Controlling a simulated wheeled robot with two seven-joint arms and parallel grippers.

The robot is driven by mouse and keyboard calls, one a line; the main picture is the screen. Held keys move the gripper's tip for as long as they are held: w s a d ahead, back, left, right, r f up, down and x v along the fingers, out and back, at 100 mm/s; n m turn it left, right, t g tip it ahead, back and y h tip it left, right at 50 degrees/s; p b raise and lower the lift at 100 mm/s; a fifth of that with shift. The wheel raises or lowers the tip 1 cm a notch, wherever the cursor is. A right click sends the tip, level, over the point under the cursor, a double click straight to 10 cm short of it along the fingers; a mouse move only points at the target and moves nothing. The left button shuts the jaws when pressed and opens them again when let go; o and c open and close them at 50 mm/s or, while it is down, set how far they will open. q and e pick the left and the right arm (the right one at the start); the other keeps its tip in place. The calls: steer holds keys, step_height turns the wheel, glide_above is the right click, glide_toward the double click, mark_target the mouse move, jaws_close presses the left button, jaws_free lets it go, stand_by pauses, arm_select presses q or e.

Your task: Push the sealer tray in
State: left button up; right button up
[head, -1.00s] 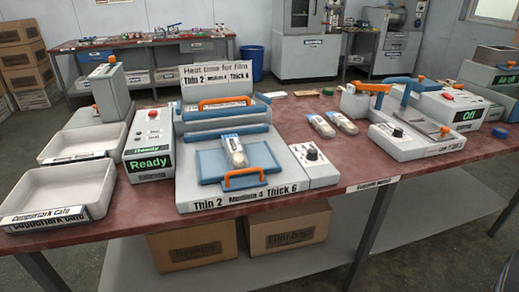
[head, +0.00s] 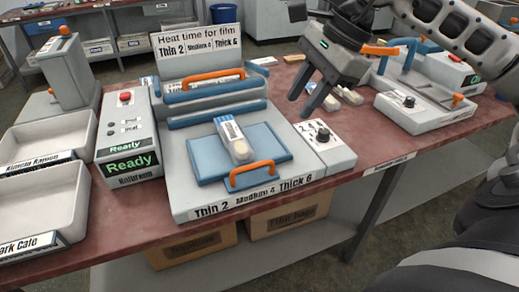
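The sealer tray (head: 204,169) is a blue plate pulled out at the front of the grey sealer (head: 180,205), with an orange handle (head: 252,175) on its front edge. A packaged wooden spoon (head: 236,142) in a clear and white pack lies on the tray. The blue-edged lid with an orange handle (head: 213,77) stands raised behind it. My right gripper (head: 303,106) is open and empty, pointing down above the table near the dial box, to the right of the tray and apart from it. My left gripper is not in view.
A dial box (head: 318,143) adjoins the sealer's right side. A control box (head: 128,140) reading Ready stands at left, beside white bins (head: 40,205). More packs (head: 350,95) and a second sealer (head: 420,110) are at right. The table front is clear.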

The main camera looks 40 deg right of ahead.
mark_target(265, 163)
steer(key=p+x, duration=0.1)
steer(key=x, duration=1.4)
steer(key=shift+s+a+f, duration=0.1)
steer(key=shift+a, duration=0.1)
jaws_close()
steer(key=shift+d, duration=0.1)
